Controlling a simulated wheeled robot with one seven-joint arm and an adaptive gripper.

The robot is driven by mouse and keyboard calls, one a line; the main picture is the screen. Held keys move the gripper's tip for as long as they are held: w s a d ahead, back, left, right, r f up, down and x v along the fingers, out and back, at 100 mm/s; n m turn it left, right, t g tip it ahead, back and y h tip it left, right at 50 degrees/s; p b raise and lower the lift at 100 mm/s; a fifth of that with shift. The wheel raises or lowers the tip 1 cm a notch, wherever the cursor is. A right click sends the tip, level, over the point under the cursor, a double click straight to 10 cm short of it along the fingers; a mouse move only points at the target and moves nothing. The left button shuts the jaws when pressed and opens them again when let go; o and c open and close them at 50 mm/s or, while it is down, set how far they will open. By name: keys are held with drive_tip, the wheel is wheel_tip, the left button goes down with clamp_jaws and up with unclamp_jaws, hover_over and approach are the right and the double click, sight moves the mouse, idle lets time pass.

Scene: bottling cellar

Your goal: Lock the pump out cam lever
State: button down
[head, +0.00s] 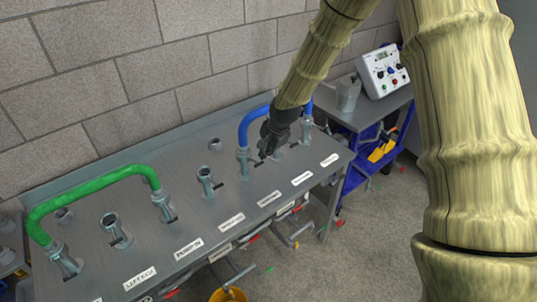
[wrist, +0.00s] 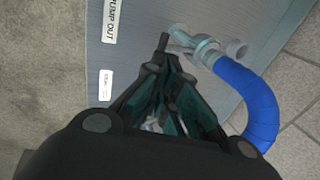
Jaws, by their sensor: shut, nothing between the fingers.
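The pump out label (wrist: 111,20) shows in the wrist view, on the metal bench edge. Near it stands a grey coupling (wrist: 207,47) with the blue hose (wrist: 245,88) fitted on it. A short dark bar, apparently the cam lever (wrist: 163,41), sticks out beside this coupling, just past my fingertips. My gripper (wrist: 160,65) is shut and empty, close to the bar; I cannot tell whether they touch. In the head view my gripper (head: 266,152) points down beside the blue hose (head: 247,124), near its left coupling (head: 243,163). My gripper hides part of the bench there.
A green hose (head: 95,184) joins two couplings at the left of the bench (head: 185,222). Open ports with dark levers stand between the hoses. A control box (head: 384,70) and a grey jug (head: 347,93) stand on a side table at the right. Valves hang below the bench front.

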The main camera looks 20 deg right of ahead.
drive_tip(key=shift+p+x, duration=0.8)
drive_tip(key=shift+x, duration=1.3)
